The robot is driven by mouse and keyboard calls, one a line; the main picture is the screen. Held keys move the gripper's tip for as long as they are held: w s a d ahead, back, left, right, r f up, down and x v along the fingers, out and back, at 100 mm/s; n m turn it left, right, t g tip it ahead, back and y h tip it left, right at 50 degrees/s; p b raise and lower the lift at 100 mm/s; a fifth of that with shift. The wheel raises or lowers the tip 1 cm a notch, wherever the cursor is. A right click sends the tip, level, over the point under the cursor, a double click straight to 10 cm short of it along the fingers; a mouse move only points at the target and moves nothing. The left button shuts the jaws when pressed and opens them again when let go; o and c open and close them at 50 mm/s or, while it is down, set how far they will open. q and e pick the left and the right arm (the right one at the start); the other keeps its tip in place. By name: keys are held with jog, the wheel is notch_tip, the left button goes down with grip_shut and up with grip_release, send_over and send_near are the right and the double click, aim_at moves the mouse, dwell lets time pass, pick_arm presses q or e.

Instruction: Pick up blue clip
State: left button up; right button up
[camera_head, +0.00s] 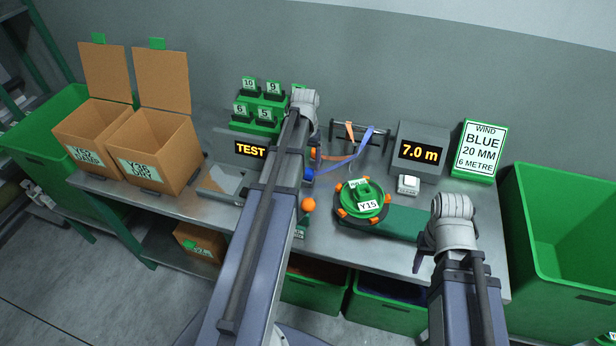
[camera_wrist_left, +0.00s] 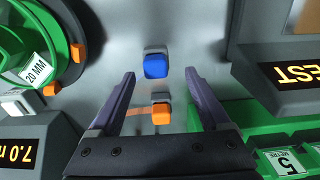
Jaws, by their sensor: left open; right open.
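The blue clip (camera_head: 308,174) lies on the grey metal bench just right of my left arm; in the left wrist view it is a blue block (camera_wrist_left: 155,66) beyond the fingertips. My left gripper (camera_wrist_left: 163,82) is open and empty, its fingers spread wide, with the blue clip ahead of the gap. An orange clip (camera_wrist_left: 161,114) shows between the fingers, nearer the palm; whether it is touched cannot be told. In the head view my left arm hides the left fingers. My right gripper (camera_head: 420,258) is over the bench's right front, partly hidden by its wrist.
A green reel (camera_head: 365,208) with orange knobs stands right of the blue clip. Behind are a rack with orange and blue webbing (camera_head: 362,140), a 7.0 m display (camera_head: 420,151) and a TEST display (camera_head: 250,150). Cardboard boxes (camera_head: 160,150) stand left, a green bin (camera_head: 560,240) right.

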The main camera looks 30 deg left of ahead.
aim_at(308, 170)
pick_arm(q)
jog(key=f+b, duration=0.4)
jog(key=f, duration=0.1)
jog(key=shift+w+d, duration=0.2)
jog(key=shift+d, duration=0.1)
grip_shut()
dwell(0.4)
